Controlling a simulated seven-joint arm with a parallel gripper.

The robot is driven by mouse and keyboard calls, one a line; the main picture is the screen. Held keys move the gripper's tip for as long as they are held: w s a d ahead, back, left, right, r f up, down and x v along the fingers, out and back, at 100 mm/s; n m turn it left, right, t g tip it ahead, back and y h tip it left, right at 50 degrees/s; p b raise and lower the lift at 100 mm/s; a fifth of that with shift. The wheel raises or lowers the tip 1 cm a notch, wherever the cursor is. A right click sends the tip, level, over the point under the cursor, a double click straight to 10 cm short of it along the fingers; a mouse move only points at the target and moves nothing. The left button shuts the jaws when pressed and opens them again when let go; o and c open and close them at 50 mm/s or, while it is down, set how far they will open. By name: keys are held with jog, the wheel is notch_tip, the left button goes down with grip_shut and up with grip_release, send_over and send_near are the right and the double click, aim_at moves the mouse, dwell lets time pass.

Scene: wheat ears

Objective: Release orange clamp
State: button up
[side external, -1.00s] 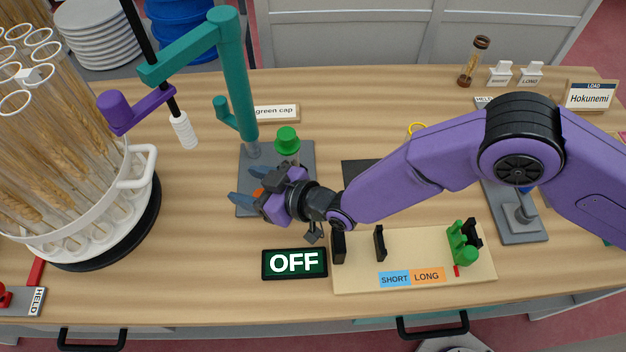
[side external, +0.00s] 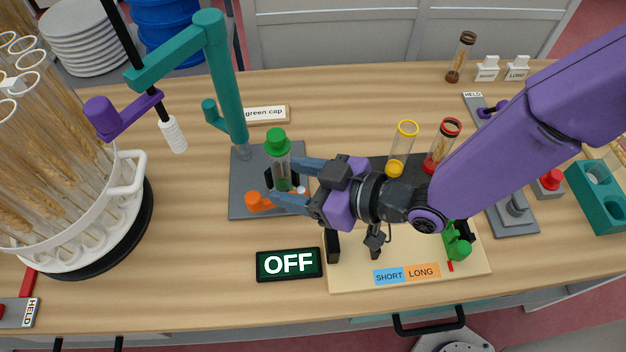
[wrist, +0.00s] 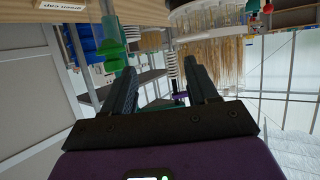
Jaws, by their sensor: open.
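The orange clamp lever (side external: 256,202) lies low at the front of the grey stand base (side external: 240,208), pointing left. A clear vial with a green cap (side external: 277,138) stands upright on the base, just behind the lever. My gripper (side external: 285,181) is open, right of the lever, with its fingers pointing left near the vial's lower part. I cannot tell whether the fingers touch the vial or clamp. In the wrist view both fingers (wrist: 160,85) are apart with nothing held between them. The green-capped vial (wrist: 112,55) shows beyond the left finger there; the orange lever is not visible.
A rack of wheat tubes (side external: 130,190) stands left. An OFF display (side external: 289,264) and a cream board (side external: 350,280) lie in front. Yellow- and red-ringed vials (side external: 402,145) stand behind my arm.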

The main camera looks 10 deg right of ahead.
jog(key=shift+v, duration=1.45)
jog(key=g+h, duration=0.5)
jog(key=h, duration=0.3)
send_near(253, 197)
jog(key=x, duration=1)
jog(key=shift+f, duration=0.15)
grip_shut()
